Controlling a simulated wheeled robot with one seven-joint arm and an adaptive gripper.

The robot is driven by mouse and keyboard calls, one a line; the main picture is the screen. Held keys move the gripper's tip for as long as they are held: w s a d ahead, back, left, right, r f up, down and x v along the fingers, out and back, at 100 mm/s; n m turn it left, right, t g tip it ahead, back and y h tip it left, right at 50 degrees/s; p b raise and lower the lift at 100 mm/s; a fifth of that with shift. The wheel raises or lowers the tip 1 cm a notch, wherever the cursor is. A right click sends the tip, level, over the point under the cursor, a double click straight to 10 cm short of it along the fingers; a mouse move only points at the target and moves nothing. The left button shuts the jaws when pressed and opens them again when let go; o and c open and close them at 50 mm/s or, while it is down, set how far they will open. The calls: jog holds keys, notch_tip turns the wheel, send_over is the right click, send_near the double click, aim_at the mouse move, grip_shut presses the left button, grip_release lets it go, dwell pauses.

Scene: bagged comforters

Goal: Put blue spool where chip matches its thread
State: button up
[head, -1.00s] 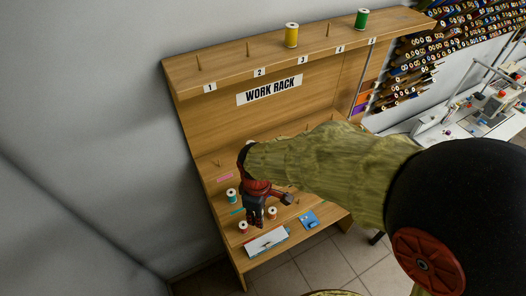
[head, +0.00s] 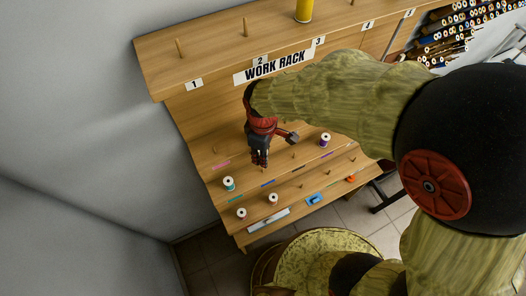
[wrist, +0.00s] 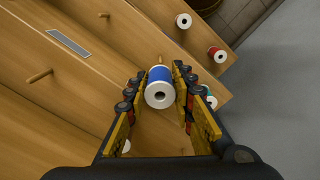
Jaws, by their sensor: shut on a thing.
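My gripper (wrist: 160,95) is shut on the blue spool (wrist: 159,88), which has white ends. In the head view my gripper (head: 260,158) is over the lower tiers of the wooden work rack (head: 225,125); the blue spool cannot be made out there. A peg (wrist: 178,68) shows just beyond the spool in the wrist view; I cannot tell whether they touch. Thin colour chips lie on the tiers: pink (head: 221,164), teal (head: 236,198), blue (head: 268,184) and a purple one. A grey-blue chip (wrist: 68,44) shows in the wrist view near a bare peg (wrist: 40,75).
A teal spool (head: 228,183), two red-threaded spools (head: 241,214) (head: 272,199) and a purple spool (head: 325,140) stand on the lower tiers. A yellow spool (head: 304,10) is on the top shelf.

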jog(key=shift+f, duration=0.1)
jog(key=shift+f+b, duration=1.8)
jog(key=shift+f, duration=0.7)
jog(key=shift+f+b, duration=1.45)
jog(key=shift+f, duration=0.85)
dwell(0.7)
jog(key=o, duration=1.1)
jog(key=shift+o, duration=1.1)
jog(key=o, duration=0.4)
jog(key=shift+c, duration=0.2)
jog(key=shift+r, duration=0.15)
